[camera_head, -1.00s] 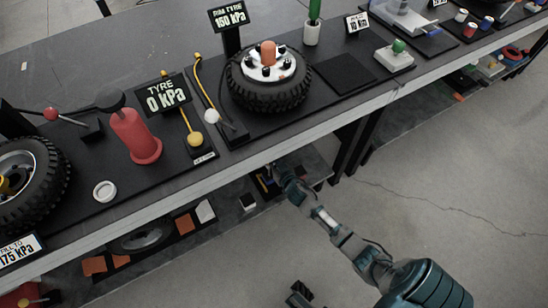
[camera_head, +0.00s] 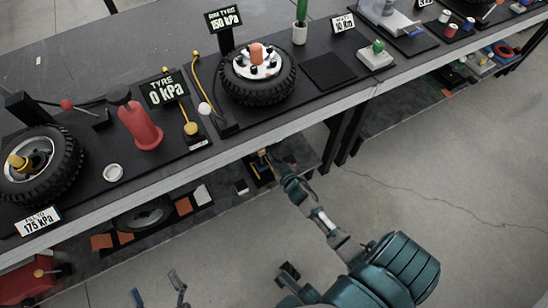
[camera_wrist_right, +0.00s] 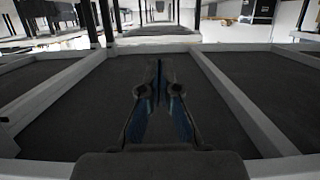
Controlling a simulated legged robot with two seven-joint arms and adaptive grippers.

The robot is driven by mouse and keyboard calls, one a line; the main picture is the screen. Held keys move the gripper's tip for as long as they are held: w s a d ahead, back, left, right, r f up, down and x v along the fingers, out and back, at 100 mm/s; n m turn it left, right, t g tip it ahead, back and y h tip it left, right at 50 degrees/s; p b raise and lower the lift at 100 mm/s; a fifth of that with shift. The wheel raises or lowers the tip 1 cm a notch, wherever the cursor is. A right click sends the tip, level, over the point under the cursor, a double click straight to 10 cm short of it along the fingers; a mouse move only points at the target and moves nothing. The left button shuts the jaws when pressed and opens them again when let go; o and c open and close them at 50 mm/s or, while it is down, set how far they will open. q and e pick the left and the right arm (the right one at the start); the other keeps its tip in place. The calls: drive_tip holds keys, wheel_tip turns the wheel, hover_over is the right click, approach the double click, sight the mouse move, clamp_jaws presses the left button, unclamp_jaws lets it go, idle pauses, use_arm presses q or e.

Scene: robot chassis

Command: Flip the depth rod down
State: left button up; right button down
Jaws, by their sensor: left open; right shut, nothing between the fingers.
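No part in view can be told for certain as the depth rod. A second yellow rod (camera_head: 185,112) ends in a yellow ball beside the 0 kPa sign. My right gripper (camera_head: 263,158) reaches to the bench's front edge, by the lower shelf; its tip is small and partly dark. In the right wrist view my right gripper (camera_wrist_right: 160,75) is shut and empty over dark panels. My left gripper (camera_head: 158,290) is open and empty low in the picture, over the floor.
The bench holds a red cylinder (camera_head: 140,126), a white ring (camera_head: 113,173), a wheel (camera_head: 38,166) at left and a green-knobbed block (camera_head: 376,56). The lower shelf (camera_head: 225,200) carries orange blocks and small boxes. Open concrete floor lies at right.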

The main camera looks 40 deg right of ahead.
drive_tip(key=shift+a, duration=0.1)
idle(0.4)
